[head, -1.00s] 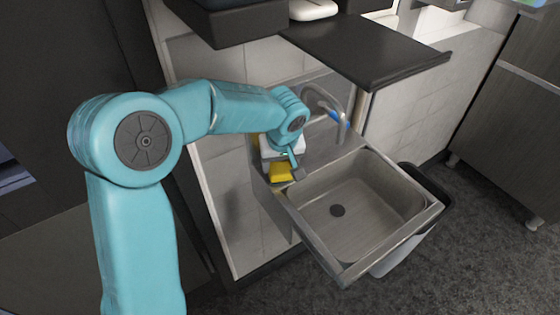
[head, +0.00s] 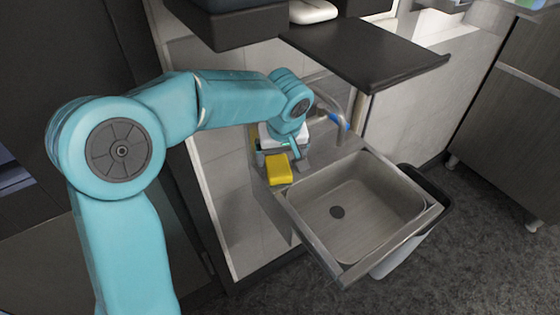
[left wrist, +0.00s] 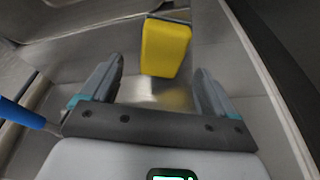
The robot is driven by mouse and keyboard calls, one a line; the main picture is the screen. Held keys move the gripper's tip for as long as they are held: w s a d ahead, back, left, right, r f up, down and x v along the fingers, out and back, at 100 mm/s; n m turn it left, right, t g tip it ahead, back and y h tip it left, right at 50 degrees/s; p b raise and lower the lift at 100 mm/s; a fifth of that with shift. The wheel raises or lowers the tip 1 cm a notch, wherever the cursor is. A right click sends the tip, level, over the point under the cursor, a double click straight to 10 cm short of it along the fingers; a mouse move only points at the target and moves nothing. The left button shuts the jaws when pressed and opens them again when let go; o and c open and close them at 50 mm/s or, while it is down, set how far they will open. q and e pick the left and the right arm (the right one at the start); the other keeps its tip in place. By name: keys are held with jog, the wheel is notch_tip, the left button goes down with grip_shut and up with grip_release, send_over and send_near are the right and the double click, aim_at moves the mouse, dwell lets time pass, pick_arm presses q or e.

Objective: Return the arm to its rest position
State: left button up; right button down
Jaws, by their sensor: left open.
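My left arm (head: 235,103) reaches in from the left toward the back left corner of the sink. My left gripper (head: 285,157) is just behind a yellow block (head: 279,170), which rests on the sink's left ledge. In the left wrist view the gripper (left wrist: 158,80) is open, its two fingers apart with nothing between them. The yellow block (left wrist: 165,48) shows there beyond the fingertips, apart from them. My right gripper is not in view.
A steel sink (head: 355,235) with an empty basin lies right of the gripper. A curved faucet (head: 335,105) with a blue part stands behind it. A dark shelf (head: 370,50) hangs above. A dark bin (head: 430,185) stands beside the sink.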

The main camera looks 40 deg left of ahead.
pick_arm(q)
jog(key=shift+v, duration=1.3)
jog(key=shift+s, duration=0.1)
